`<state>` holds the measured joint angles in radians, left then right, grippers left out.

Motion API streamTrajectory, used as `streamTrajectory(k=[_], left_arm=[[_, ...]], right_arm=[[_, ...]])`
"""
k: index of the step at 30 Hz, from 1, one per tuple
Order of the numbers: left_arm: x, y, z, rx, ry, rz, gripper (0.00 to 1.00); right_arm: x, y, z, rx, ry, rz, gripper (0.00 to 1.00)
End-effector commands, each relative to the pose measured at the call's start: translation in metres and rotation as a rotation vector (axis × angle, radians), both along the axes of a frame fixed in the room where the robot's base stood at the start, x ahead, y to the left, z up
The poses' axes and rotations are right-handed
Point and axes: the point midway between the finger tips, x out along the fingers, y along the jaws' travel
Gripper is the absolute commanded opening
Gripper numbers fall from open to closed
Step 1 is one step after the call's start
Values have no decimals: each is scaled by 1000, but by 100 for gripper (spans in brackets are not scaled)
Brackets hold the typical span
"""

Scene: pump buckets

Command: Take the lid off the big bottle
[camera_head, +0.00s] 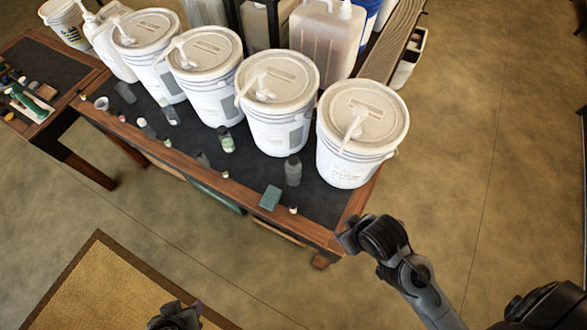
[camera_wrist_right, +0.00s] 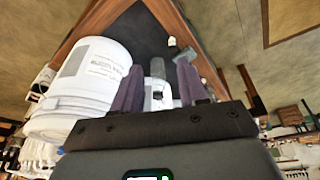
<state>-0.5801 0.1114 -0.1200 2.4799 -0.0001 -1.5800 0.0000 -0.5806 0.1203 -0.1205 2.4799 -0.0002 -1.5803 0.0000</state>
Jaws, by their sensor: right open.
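A grey bottle (camera_head: 292,172), the largest of the loose bottles near the front, stands upright on the dark table top in front of the white buckets. What looks like the same bottle (camera_wrist_right: 157,68) shows in the right wrist view, between and beyond my fingers. Whether its top is a separate lid is too small to tell. My right gripper (camera_head: 346,238) hangs off the table's front right corner, apart from the bottle. In its wrist view the right gripper (camera_wrist_right: 160,88) is open, with nothing held. My left gripper (camera_head: 175,316) is at the bottom edge, away from the table; its fingers are unclear.
Several lidded buckets with pumps line the table; the nearest bucket (camera_head: 358,130) stands at the right edge, and it shows large in the wrist view (camera_wrist_right: 92,75). A teal block (camera_head: 270,197), a green-labelled bottle (camera_head: 227,142) and small caps (camera_head: 293,210) lie nearby. Floor on the right is clear.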

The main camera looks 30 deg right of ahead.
Motion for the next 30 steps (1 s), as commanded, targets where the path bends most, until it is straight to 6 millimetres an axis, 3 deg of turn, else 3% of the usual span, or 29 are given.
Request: streamTrajectory(k=[2,14,23,26,30], left_arm=[[0,0,0,1,0,-1,43],[0,3,0,13,-1,-8,43],[0,3,0,13,0,-8,43],[0,3,0,12,-1,-8,43],[-3,0,-1,1,6,-3,43]], right_arm=[[0,0,0,0,0,0,43],[0,0,0,0,0,0,100],[6,0,2,3,-30,3,100],[18,2,7,16,-102,5,100],[50,4,7,42,-266,-10,100]])
